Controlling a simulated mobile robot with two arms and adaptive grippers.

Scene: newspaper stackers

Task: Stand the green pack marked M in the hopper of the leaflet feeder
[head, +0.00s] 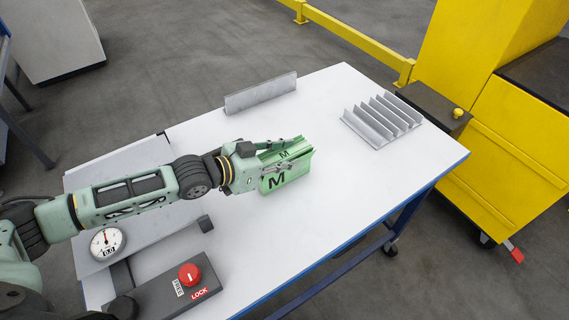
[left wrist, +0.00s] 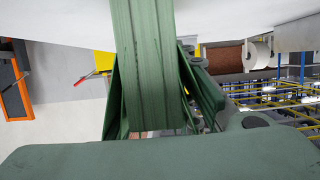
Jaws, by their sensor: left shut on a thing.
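The green pack (head: 290,177) marked M is on or just above the white table top; I cannot tell if it touches. My left gripper (head: 284,157) is shut on it, with fingers on both sides. In the left wrist view the pack (left wrist: 152,65) runs as a ribbed green band between the fingers (left wrist: 158,95). A grey rack of upright parallel fins (head: 382,120) stands at the table's right; its slots look empty. I cannot tell whether it is the leaflet feeder's hopper. My right gripper is not in view.
A low grey upright plate (head: 261,93) stands behind the pack. A dial scale (head: 107,243) and a box with a red knob (head: 189,274), labelled FREE and LOCK, are at the front left. A yellow machine (head: 515,145) stands beyond the right edge. The table's (head: 335,150) middle right is clear.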

